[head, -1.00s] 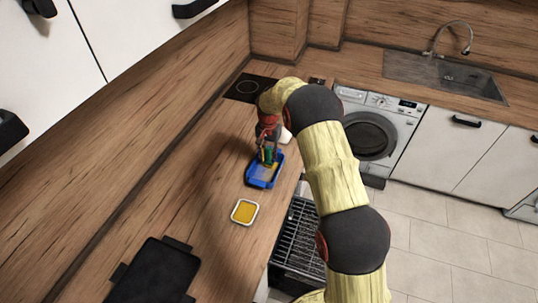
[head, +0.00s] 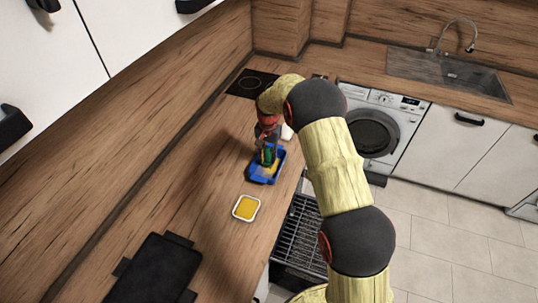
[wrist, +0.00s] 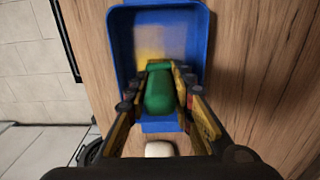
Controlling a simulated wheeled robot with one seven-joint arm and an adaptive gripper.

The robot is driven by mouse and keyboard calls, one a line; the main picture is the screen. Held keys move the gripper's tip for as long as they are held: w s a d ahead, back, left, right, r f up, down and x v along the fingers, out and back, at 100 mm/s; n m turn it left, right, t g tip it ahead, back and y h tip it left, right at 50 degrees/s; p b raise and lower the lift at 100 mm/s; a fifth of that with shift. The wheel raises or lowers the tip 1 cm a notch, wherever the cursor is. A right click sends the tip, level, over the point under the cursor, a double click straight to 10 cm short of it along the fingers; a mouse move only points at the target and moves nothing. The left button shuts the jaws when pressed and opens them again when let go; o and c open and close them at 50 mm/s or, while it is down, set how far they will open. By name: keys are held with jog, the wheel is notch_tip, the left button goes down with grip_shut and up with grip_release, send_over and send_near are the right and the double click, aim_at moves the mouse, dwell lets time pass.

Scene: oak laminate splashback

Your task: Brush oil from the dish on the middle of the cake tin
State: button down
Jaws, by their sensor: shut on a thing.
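The blue cake tin (head: 254,179) lies on the wooden counter, past the oil dish in the head view. In the wrist view the tin (wrist: 120,45) fills the upper middle, with a blurred yellow patch on its floor. My gripper (head: 267,147) is above the tin, pointing down. It is shut on a green brush (wrist: 160,92), which also shows in the head view (head: 267,154). The bristles are mostly hidden, and I cannot tell whether they touch the tin. The white-rimmed dish of yellow oil (head: 246,208) stands apart from the tin, nearer the camera.
A black tray with side tabs (head: 155,268) lies at the near left. A small white object (head: 287,132) is beside the tin, also in the wrist view (wrist: 160,148). A black hob (head: 252,84) is behind. A dark rack (head: 299,235) shows past the counter's right edge.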

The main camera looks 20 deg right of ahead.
jog(key=shift+s+a, duration=0.25)
jog(key=shift+s, duration=0.05)
jog(key=shift+s+a, duration=0.45)
jog(key=shift+s, duration=0.2)
jog(key=shift+s+a, duration=0.1)
jog(key=shift+s, duration=0.05)
dwell(0.3)
jog(key=shift+s+a, duration=0.45)
jog(key=shift+s, duration=0.25)
jog(key=shift+s+a, duration=0.1)
jog(key=shift+s+a, duration=0.45)
jog(key=shift+s, duration=0.25)
jog(key=shift+a, duration=0.1)
